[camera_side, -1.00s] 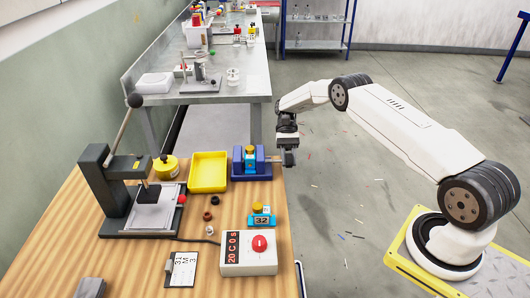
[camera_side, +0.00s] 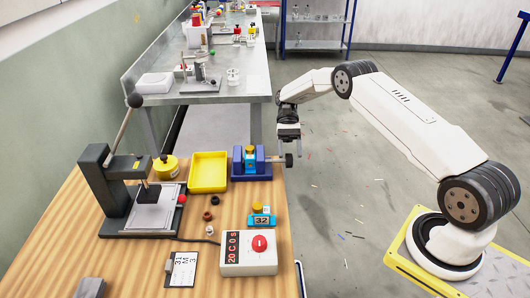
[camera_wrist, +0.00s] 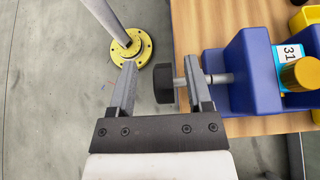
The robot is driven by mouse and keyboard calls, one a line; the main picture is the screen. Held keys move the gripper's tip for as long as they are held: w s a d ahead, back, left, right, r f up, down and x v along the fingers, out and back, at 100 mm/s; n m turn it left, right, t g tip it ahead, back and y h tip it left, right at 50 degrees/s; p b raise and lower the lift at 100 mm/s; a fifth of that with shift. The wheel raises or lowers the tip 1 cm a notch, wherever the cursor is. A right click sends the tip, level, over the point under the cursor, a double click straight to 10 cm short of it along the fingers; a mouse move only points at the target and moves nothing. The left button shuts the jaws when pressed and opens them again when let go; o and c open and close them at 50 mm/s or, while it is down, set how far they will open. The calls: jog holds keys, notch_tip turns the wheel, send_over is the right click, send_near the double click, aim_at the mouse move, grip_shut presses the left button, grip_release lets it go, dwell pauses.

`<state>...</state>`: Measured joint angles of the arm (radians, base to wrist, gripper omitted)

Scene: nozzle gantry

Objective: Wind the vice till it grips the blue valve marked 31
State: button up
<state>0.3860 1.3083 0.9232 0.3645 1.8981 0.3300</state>
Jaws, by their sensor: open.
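The blue vice (camera_side: 236,166) stands at the table's right edge and also shows in the wrist view (camera_wrist: 252,75). The blue valve marked 31 (camera_wrist: 290,55), with a brass-yellow cap, sits between its jaws; it also shows in the side view (camera_side: 250,161). I cannot tell whether both jaws press on it. The vice's screw ends in a black knob (camera_side: 289,160) beyond the table edge, also in the wrist view (camera_wrist: 163,83). My gripper (camera_side: 288,137) is open and empty above the knob. In the wrist view, its fingers (camera_wrist: 160,70) lie apart on either side of the knob.
A blue valve marked 32 (camera_side: 261,220) stands behind a control box with a red button (camera_side: 249,262). A yellow tray (camera_side: 208,188) is left of the vice. A lever press (camera_side: 120,185) stands further left.

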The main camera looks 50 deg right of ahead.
jog(key=s+a+r, duration=0.2)
jog(key=s+r, duration=0.7)
jog(key=s, duration=0.4)
jog(key=shift+s+a+r, duration=0.25)
jog(key=shift+a+r, duration=0.05)
jog(key=shift+a, duration=0.1)
dwell(0.3)
jog(key=shift+o, duration=0.2)
